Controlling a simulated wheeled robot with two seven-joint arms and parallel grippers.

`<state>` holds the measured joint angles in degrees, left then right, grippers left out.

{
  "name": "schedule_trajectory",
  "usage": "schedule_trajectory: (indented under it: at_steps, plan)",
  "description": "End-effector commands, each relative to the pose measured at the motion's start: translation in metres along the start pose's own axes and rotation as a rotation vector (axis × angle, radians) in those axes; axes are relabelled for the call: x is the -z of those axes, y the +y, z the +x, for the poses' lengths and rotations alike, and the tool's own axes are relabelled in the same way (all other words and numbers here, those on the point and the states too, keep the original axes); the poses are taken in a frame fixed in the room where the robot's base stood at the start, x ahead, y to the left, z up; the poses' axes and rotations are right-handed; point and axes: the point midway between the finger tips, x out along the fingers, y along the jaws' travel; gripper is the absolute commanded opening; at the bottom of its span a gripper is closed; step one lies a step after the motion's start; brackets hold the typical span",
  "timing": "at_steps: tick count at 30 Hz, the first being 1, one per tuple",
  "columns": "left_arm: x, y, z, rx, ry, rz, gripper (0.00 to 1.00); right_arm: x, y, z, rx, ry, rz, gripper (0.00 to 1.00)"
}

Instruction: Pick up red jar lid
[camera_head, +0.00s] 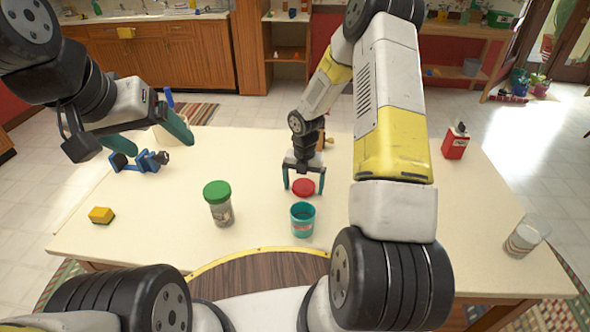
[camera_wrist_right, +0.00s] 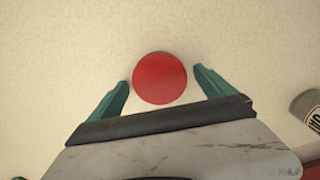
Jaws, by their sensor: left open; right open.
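The red jar lid (camera_head: 303,187) lies on the table (camera_head: 130,215) just behind a teal jar (camera_head: 302,219). My right gripper (camera_head: 304,190) is open and points down over the lid, with its teal fingers to either side of it in the head view. In the right wrist view the lid (camera_wrist_right: 159,78) shows as a round red disc between and slightly beyond the fingertips of the open gripper (camera_wrist_right: 162,76). I cannot tell how high the fingertips are above the table. My left gripper (camera_head: 155,140) is open and empty above the table's left side.
A jar with a green lid (camera_head: 218,203) stands left of the teal jar. A blue clamp-like object (camera_head: 143,161) and a yellow sponge (camera_head: 101,215) lie on the left.

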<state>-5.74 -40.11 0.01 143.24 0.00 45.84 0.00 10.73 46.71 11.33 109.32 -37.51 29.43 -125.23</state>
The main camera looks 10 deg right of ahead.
Motion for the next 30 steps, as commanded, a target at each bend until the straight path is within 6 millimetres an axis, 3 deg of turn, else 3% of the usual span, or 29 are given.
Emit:
schedule_trajectory:
  at_steps: [4, 12, 14, 23, 30]
  plan:
    - [0.0, 0.0, 0.0, 0.0, 0.0, 0.0, 0.83, 0.0, 0.0, -0.001, 0.0, -0.001, 0.0, 0.92]
    - [0.0, 0.0, 0.0, 0.0, 0.0, 0.0, 0.83, 0.0, 0.0, -0.001, -0.001, -0.001, 0.001, 0.39]
    - [0.0, 0.0, 0.0, 0.0, 0.0, 0.0, 0.83, 0.0, 0.0, -0.001, -0.001, -0.001, 0.001, 0.3]
    - [0.0, 0.0, 0.0, 0.0, 0.0, 0.0, 0.83, -0.001, 0.001, -0.009, -0.003, -0.003, 0.002, 0.29]
    - [0.0, 0.0, 0.0, 0.0, 0.0, 0.0, 0.83, -0.002, 0.0, -0.054, -0.003, -0.005, 0.002, 0.29]
